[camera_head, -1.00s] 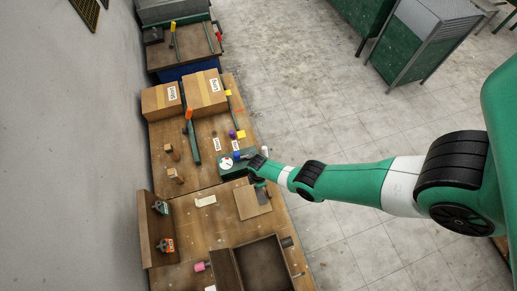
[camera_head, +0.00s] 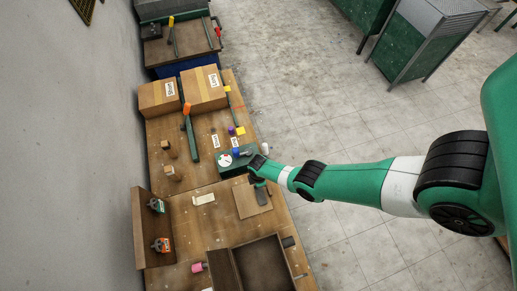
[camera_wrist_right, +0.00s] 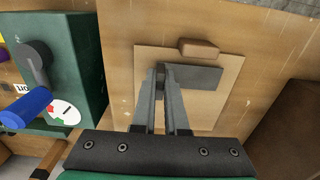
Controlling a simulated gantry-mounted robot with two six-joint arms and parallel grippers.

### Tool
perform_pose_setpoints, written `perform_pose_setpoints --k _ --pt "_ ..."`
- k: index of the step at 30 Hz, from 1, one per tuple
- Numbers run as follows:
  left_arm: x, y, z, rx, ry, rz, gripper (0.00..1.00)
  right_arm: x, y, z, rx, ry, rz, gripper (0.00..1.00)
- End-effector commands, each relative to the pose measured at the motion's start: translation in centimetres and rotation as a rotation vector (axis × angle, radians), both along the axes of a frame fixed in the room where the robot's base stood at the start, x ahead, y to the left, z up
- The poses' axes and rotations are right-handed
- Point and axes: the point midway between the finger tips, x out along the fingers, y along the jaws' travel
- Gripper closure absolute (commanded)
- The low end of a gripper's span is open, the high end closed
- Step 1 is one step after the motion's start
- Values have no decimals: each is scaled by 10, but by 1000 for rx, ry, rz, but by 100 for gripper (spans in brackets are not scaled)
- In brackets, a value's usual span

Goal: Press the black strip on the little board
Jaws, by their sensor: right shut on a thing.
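The little board (camera_wrist_right: 222,104) is a pale, flat square on the bench and also shows in the head view (camera_head: 247,207). The black strip (camera_wrist_right: 197,77) is a dark grey flat piece over the board, and in the head view it shows below the gripper (camera_head: 263,197). My right gripper (camera_wrist_right: 160,72) is shut on one end of the strip, its fingers above the board; the fingertips partly hide that end. I cannot tell whether the strip touches the board. My left gripper is not in view.
A small brown block (camera_wrist_right: 199,47) lies at the board's far edge. A green box with a dial and blue knob (camera_wrist_right: 68,60) stands close to the gripper's left. A dark open tray (camera_head: 266,262) lies in front of the board. Cardboard boxes (camera_head: 204,89) stand farther back.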

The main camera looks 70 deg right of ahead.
Motion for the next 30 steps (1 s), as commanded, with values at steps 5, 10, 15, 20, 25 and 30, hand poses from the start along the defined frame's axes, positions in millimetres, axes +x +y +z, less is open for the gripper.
perform_pose_setpoints --k 5,10,15,20,25,30 --pt "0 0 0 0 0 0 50 0 0 0 0 0 0 100" --pt "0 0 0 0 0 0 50 0 0 0 0 0 0 87" --pt "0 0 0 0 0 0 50 0 0 0 0 0 0 57" --pt "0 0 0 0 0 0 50 0 0 0 0 0 0 54" --pt "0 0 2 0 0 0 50 0 0 2 0 0 0 54" --pt "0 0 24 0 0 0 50 1 0 24 0 0 1 54"
